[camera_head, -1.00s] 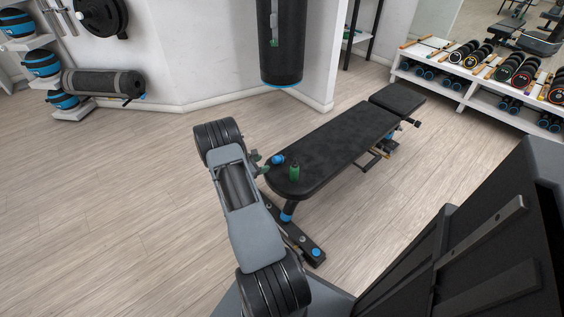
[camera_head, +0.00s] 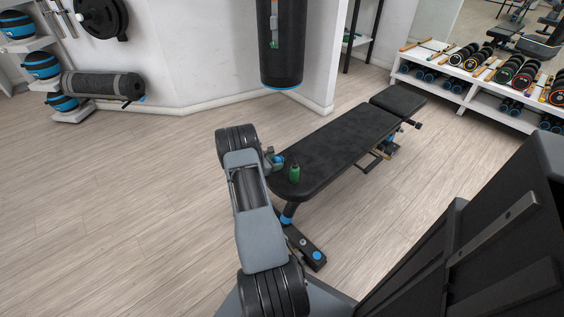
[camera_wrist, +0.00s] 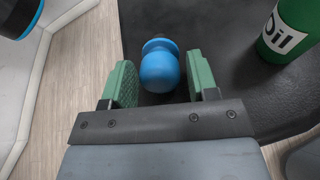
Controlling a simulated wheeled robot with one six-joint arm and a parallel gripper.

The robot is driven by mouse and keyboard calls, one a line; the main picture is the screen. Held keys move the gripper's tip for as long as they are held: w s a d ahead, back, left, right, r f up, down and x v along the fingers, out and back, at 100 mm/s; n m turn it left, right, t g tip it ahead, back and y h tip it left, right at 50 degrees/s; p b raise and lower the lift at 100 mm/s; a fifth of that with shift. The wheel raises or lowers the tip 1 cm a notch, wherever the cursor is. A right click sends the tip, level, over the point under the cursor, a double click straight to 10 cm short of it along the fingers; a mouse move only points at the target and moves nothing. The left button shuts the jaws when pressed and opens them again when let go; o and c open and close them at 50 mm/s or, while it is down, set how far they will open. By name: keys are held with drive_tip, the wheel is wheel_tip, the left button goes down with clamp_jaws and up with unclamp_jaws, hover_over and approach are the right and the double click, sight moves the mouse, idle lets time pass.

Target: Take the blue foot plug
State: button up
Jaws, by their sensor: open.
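The blue foot plug (camera_wrist: 160,66) lies on the near end of the black bench (camera_head: 345,137), a rounded blue piece with a narrower collar. In the wrist view my gripper (camera_wrist: 165,82) is open, with one green finger on each side of the plug.
A green oil bottle (camera_wrist: 290,28) stands on the bench just right of my gripper; it also shows in the head view (camera_head: 294,173). A black punching bag (camera_head: 282,45) hangs behind the bench. A dumbbell rack (camera_head: 470,80) is at the right. The floor at left is clear.

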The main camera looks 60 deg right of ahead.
drive_tip(key=shift+c, duration=0.2)
drive_tip(key=c, duration=0.7)
